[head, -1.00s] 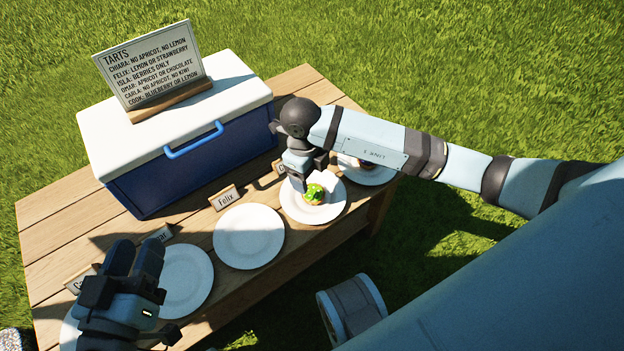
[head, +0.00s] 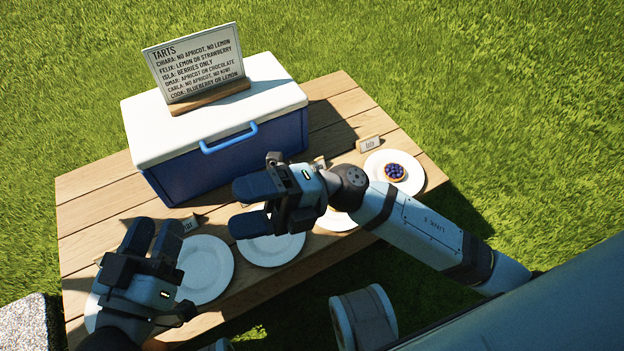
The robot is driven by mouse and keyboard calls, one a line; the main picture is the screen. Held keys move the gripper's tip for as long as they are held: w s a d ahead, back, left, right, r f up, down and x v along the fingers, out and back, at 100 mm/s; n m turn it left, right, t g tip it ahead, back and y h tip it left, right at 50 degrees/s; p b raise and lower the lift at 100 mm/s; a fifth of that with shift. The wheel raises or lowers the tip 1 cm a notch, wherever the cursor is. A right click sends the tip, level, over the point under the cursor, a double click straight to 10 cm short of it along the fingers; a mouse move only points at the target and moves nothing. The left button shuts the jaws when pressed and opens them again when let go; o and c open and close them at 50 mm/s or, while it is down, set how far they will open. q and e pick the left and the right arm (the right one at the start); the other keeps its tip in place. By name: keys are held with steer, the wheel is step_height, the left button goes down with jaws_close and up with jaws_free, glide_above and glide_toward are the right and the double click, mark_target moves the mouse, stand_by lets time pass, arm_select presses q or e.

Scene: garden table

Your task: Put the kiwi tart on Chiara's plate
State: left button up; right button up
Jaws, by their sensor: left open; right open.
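The kiwi tart is not visible now; my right gripper and forearm cover most of the plate (head: 337,222) where it sat in the earlier frame. That plate's name card (head: 319,162) is mostly hidden, so I cannot read its name now. My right gripper (head: 246,205) is open and empty, its fingers pointing left, above the table between the cooler and the plates. My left gripper (head: 153,238) is open and empty at the lower left, over the plates on that side.
A sign (head: 197,65) stands on a blue and white cooler (head: 220,150). Isla's plate (head: 412,184) holds a blueberry tart (head: 394,172). Two empty-looking plates (head: 270,252) (head: 212,270) lie along the front; another (head: 91,311) is mostly hidden at the left. A stone block (head: 25,322) stands at lower left.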

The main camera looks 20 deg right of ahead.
steer(key=w+d+r+m+t+h, duration=0.2)
steer(key=d+m+t, duration=0.1)
steer(key=m+t, duration=0.75)
steer(key=w+d+r+m+t+h, duration=0.1)
steer(key=d+r+m+t+h, duration=0.2)
steer(key=m+t, duration=0.7)
steer(key=s+d+f+m+g+h, duration=0.1)
steer(key=d+f+m+g+h, duration=0.1)
steer(key=d+f+m+h, duration=0.2)
steer(key=shift+f+m+g+h, duration=0.35)
steer(key=shift+f+m+h, duration=1.45)
steer(key=shift+m, duration=2.35)
